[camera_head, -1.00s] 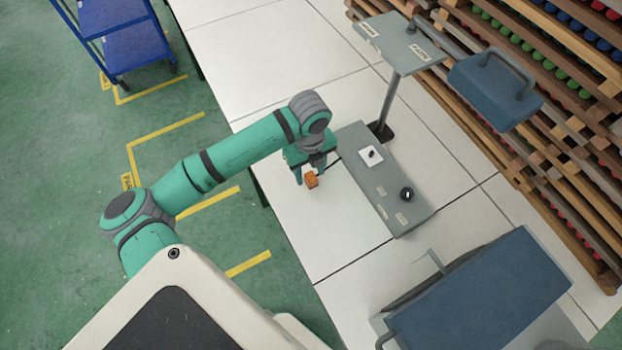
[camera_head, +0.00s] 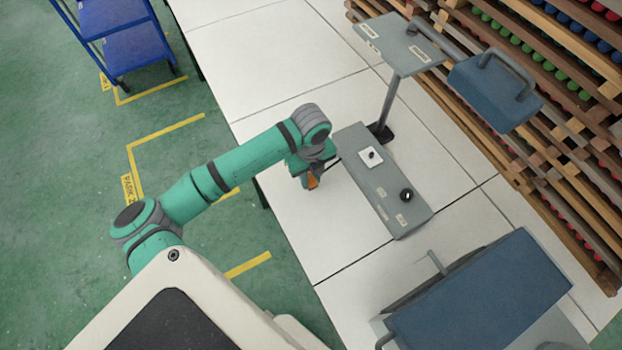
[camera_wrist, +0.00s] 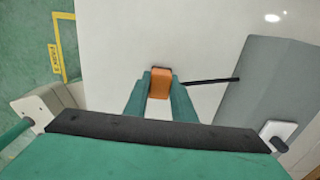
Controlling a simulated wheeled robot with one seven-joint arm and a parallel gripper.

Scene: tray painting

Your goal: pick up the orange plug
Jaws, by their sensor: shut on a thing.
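The orange plug (camera_head: 313,182) is a small orange block at the tip of my gripper (camera_head: 308,178) in the head view. In the wrist view the orange plug (camera_wrist: 160,83) sits between the two green fingers of my gripper (camera_wrist: 161,88), which are shut on it. A thin dark cord or rod runs from beside the plug to the grey panel (camera_wrist: 262,85). The head view does not show clearly how far the plug is above the white table (camera_head: 290,225).
The grey panel (camera_head: 378,205) right of my gripper carries a white plate with a dark peg (camera_head: 370,156) and a black knob (camera_head: 406,195). A post with a grey shelf (camera_head: 398,48) stands behind it. A blue-topped box (camera_head: 480,295) stands at the lower right.

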